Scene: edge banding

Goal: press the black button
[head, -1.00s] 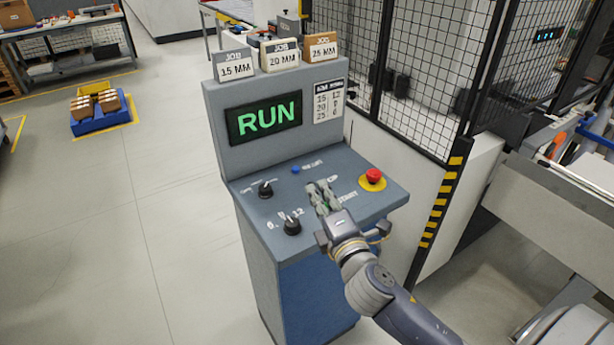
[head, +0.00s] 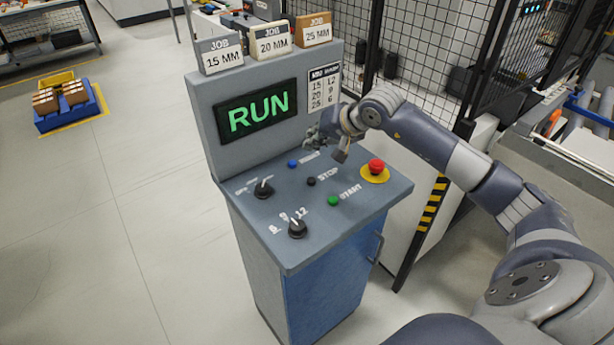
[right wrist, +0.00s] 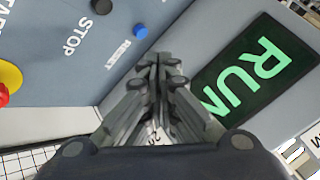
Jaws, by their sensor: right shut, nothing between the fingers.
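The black button (head: 311,181) sits on the sloped console top, beside the printed word STOP. It also shows at the top of the right wrist view (right wrist: 101,6). My right gripper (head: 314,137) is shut and empty, above the back of the console in front of the screen panel. In the right wrist view its closed fingers (right wrist: 157,62) point toward the console top near the blue button (right wrist: 140,31), apart from the black button. The green START button (head: 333,200) is nearer the front. The screen (head: 257,116) reads RUN. My left gripper is not in view.
A red emergency button (head: 376,167) on a yellow base stands at the console's right. Two black knobs (head: 263,190) (head: 298,228) are on the left part. A wire fence (head: 430,60) stands behind on the right. Open floor lies to the left.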

